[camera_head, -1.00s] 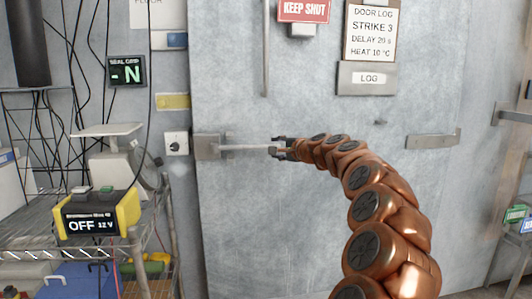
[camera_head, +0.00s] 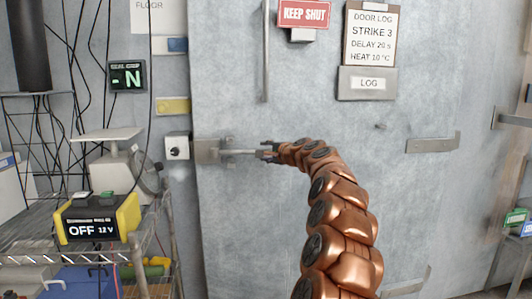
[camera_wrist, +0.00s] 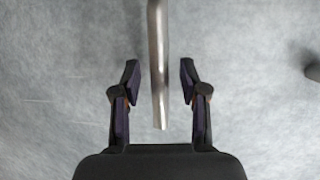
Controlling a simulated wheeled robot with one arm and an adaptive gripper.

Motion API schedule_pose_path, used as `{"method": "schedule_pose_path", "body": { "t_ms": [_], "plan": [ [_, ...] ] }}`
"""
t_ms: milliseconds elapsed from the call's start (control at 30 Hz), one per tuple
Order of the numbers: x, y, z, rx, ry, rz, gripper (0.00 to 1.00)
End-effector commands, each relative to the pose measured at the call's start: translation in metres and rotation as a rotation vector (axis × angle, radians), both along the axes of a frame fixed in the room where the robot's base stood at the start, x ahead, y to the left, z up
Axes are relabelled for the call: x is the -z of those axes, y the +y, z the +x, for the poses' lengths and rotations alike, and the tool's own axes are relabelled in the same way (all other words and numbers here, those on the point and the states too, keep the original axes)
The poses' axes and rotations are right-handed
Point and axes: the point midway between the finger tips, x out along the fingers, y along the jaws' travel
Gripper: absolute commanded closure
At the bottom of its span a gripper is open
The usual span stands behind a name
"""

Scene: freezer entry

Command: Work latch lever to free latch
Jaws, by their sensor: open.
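The latch lever (camera_head: 238,152) is a slim metal bar that runs level to the right from a grey latch block (camera_head: 206,151) at the left edge of the pale door. My gripper (camera_head: 266,153) is at the lever's right end. In the wrist view, the lever (camera_wrist: 157,50) passes between the two dark fingers of my gripper (camera_wrist: 160,80), with its free end close to the palm. The fingers stand open, with a visible gap on each side of the bar. The latch's inner parts are hidden.
A white switch box (camera_head: 177,147) is just left of the latch block. A vertical rail (camera_head: 265,50) is on the door above. A wire shelf (camera_head: 35,245) with a yellow-and-black power unit (camera_head: 97,220) stands at the left. The door face below the lever is clear.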

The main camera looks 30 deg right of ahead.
Motion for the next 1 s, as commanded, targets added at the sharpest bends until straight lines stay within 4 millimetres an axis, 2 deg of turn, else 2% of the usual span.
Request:
{"method": "schedule_pose_path", "body": {
  "t_ms": [367,767,1000],
  "plan": [
    [0.0006,0.0004,0.0021,0.000,0.000,0.000,0.58],
    [0.0009,0.0003,0.0021,0.000,0.000,0.000,0.99],
    [0.0009,0.0001,0.0020,0.000,0.000,0.000,1.00]
  ]
}}
